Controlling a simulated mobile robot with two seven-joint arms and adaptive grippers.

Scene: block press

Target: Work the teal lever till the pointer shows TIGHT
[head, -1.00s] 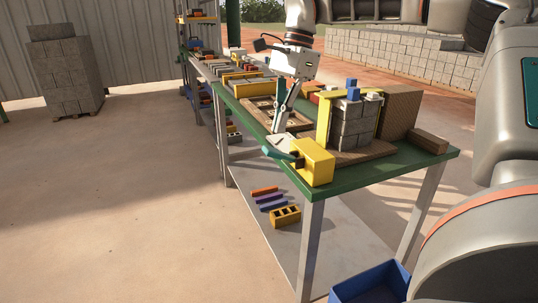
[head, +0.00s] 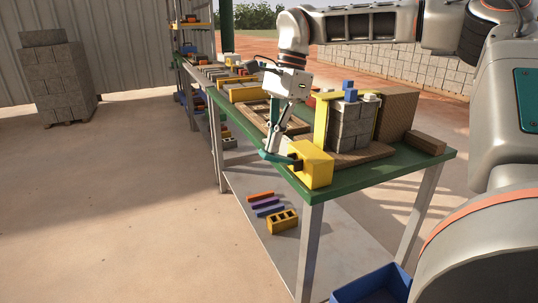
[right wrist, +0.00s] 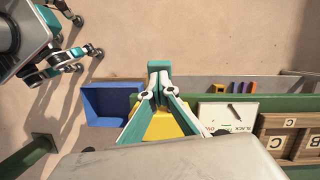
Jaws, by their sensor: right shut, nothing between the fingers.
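The teal lever (head: 273,157) sticks out to the left from the yellow press box (head: 314,166) at the table's near corner. My right gripper (head: 272,147) is shut and empty, with its fingertips at the lever, seemingly touching its top; the exact contact is hard to see. In the right wrist view my closed fingertips (right wrist: 158,88) point at the lever's end (right wrist: 158,67), with the yellow box (right wrist: 160,126) below between the fingers. Grey blocks (head: 350,126) stand in the press by a yellow upright.
The green table (head: 340,183) carries a wooden frame, loose blocks and a brown block (head: 425,143). A lower shelf (head: 290,235) holds coloured bars and a yellow holed brick (head: 282,221). A blue bin (head: 372,284) stands by the near leg.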

